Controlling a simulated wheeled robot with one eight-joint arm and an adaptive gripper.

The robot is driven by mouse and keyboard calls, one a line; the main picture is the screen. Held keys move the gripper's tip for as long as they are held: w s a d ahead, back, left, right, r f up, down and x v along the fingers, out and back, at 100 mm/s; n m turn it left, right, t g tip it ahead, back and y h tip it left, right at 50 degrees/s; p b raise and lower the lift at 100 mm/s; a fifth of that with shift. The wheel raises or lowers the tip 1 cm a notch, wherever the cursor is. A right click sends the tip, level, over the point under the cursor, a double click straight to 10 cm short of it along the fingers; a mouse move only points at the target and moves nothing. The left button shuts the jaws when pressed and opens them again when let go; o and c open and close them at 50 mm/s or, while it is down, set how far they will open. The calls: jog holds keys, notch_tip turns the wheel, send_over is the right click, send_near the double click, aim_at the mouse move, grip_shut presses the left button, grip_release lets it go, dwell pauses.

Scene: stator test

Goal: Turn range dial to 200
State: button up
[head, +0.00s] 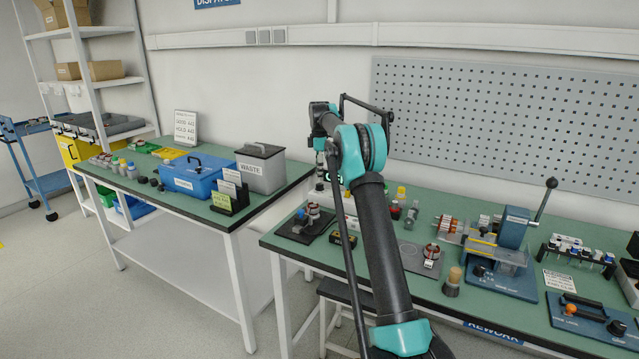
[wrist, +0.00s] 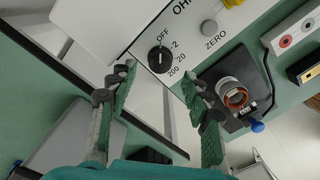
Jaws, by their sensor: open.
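The range dial (wrist: 160,60) is a round black knob on a white meter panel (wrist: 105,22), in the upper middle of the wrist view. The marks OFF, 2, 20 and 200 are printed around it. A light line shows on the knob, but which mark it points to is hard to tell. My gripper (wrist: 158,72) is open and empty, its teal-padded fingers on either side of the dial in the picture; I see no contact.
A grey ZERO knob (wrist: 209,27) and a yellow knob (wrist: 232,3) sit on the same panel. A black fixture with a copper-wound stator (wrist: 236,95) stands close right of the fingers. A gap (head: 262,290) separates this bench from the left bench with the blue box (head: 190,180).

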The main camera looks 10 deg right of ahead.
aim_at(319, 184)
jog(key=shift+f, duration=2.25)
grip_shut()
